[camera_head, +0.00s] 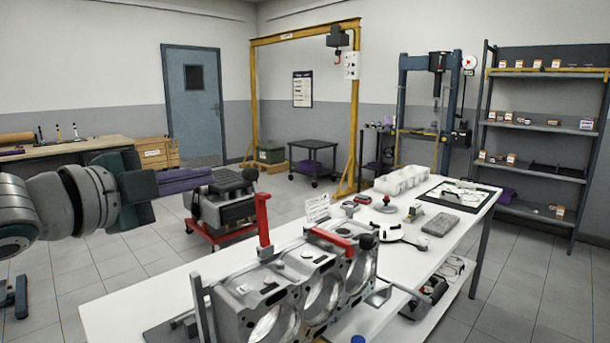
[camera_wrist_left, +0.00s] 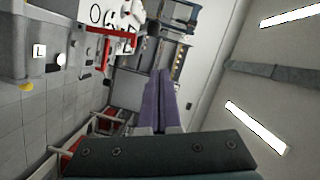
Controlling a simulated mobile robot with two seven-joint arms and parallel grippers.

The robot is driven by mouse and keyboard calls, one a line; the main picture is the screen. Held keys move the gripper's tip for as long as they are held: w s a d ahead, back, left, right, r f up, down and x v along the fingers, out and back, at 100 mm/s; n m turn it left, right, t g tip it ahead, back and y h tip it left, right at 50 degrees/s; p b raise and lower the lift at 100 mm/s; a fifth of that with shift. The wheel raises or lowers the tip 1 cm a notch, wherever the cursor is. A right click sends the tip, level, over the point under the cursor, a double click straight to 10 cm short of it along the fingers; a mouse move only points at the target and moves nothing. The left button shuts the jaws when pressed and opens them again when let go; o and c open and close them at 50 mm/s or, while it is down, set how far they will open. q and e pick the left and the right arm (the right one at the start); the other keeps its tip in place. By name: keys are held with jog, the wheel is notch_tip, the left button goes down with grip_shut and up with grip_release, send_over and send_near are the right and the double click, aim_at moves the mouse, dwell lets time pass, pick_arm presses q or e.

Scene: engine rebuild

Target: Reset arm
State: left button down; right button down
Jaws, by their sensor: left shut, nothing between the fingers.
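My left arm comes in from the left in the head view, held out level above the floor. Its gripper (camera_head: 207,175) has purple fingers that are shut and empty, pointing right towards an engine on a red stand (camera_head: 222,205) farther back. In the left wrist view the two purple fingers (camera_wrist_left: 160,98) lie side by side with nothing between them. The gripper is well apart from the engine block (camera_head: 290,290) on the white table. My right gripper is not in view.
The white table (camera_head: 420,213) holds the grey engine block with large bores, a red clamp (camera_head: 263,222), white bins (camera_head: 402,180) and small tools. A yellow gantry (camera_head: 254,95), a blue press and shelves (camera_head: 535,122) stand behind. Open floor lies left of the table.

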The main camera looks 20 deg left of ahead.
pick_arm(q)
jog(key=shift+s+r, duration=0.1)
jog(key=shift+s, duration=0.35)
jog(key=s+d+f+n+g+y, duration=0.1)
jog(key=s+d+f+n+g, duration=0.3)
jog(key=f, duration=0.3)
jog(key=s+d+f+n+g+y, duration=0.1)
jog(key=s+d+f+n+g, duration=0.25)
jog(key=s+f, duration=0.35)
jog(key=s+d+f+n+g, duration=0.3)
jog(key=s+d+n+g, duration=0.3)
jog(key=s, duration=0.6)
notch_tip(320, 180, up, 35)
jog(key=s+d+h+p, duration=0.1)
jog(key=s+p, duration=0.1)
jog(key=p, duration=3.3)
jog(key=shift+s+f+m, duration=0.15)
jog(key=shift+s+m, duration=0.1)
jog(key=shift+m, duration=0.1)
